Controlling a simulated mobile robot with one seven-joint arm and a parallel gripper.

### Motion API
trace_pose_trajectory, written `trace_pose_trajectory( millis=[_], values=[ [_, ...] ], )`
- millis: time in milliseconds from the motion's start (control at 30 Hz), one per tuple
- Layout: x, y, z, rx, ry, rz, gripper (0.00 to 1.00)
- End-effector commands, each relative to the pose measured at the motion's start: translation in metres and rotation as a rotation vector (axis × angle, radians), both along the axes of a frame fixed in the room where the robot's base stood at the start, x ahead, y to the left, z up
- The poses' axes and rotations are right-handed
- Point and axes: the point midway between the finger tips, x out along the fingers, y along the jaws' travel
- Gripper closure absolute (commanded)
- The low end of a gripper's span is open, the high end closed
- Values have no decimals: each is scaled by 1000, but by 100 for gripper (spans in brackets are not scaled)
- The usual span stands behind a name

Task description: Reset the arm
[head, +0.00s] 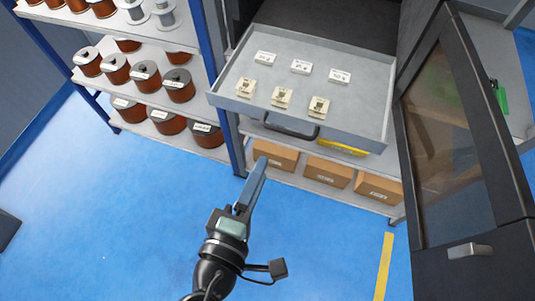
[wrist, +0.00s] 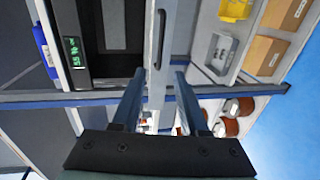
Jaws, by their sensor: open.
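My gripper (head: 250,190) is in the lower middle of the head view, in front of the shelving and below the pulled-out drawer. In the wrist view my gripper (wrist: 160,78) shows two fingers spread apart with nothing between them. The grey drawer (head: 225,88) stands open at the upper middle of the head view. It holds several small white and cream labelled pieces. Its handle (head: 290,130) is on the front, apart from my gripper.
A dark-framed glass door (head: 445,140) stands open at right. Cardboard boxes (head: 328,172) sit on the shelf under the drawer. Shelves at left hold copper-coloured spools (head: 178,85). A blue upright (head: 215,80) stands beyond my gripper.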

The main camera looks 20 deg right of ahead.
Motion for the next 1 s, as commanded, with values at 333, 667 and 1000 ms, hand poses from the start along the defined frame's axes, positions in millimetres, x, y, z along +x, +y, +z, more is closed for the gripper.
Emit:
trace_pose_trajectory(
  millis=[333,667,1000],
  values=[
    [-15,10,4,0,0,-1,57],
    [-14,9,4,0,0,-1,57],
    [26,12,48,172,-149,15,57]
  ],
)
